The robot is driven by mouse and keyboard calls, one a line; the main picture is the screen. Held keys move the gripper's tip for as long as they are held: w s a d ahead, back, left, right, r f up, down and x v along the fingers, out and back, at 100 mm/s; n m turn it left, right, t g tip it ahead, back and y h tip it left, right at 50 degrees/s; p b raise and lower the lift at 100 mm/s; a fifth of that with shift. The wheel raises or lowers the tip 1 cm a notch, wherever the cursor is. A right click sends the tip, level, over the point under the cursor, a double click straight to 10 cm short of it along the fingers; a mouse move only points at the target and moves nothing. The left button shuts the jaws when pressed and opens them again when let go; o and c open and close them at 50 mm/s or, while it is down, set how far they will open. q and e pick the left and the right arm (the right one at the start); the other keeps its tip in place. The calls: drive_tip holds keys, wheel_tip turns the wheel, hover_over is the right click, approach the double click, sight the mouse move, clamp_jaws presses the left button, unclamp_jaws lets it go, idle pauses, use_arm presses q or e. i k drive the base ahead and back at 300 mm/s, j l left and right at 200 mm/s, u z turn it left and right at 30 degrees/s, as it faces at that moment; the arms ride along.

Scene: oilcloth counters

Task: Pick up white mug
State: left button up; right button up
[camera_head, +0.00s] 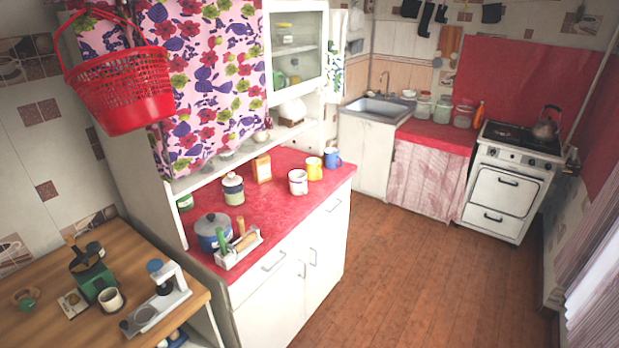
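A white mug (298,182) with a darker marking stands upright on the red top of the white cabinet (262,215), near its front edge. A yellow mug (314,168) stands right behind it, and a blue mug (332,157) is further back near the end of the counter. Another pale mug (110,299) stands on the wooden table at the lower left, with a dark inside. Neither of my grippers is in view.
A pot (212,232), a rack of utensils (238,249), a jar (233,188) and a yellow-brown box (262,168) share the red counter. The brown floor (400,270) is clear.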

sight(300, 185)
drive_tip(key=i+l+u, duration=0.2)
drive_tip(key=i+l, duration=0.45)
drive_tip(key=i+l+u, duration=0.25)
drive_tip(key=i+l, duration=0.4)
drive_tip(key=l, duration=0.1)
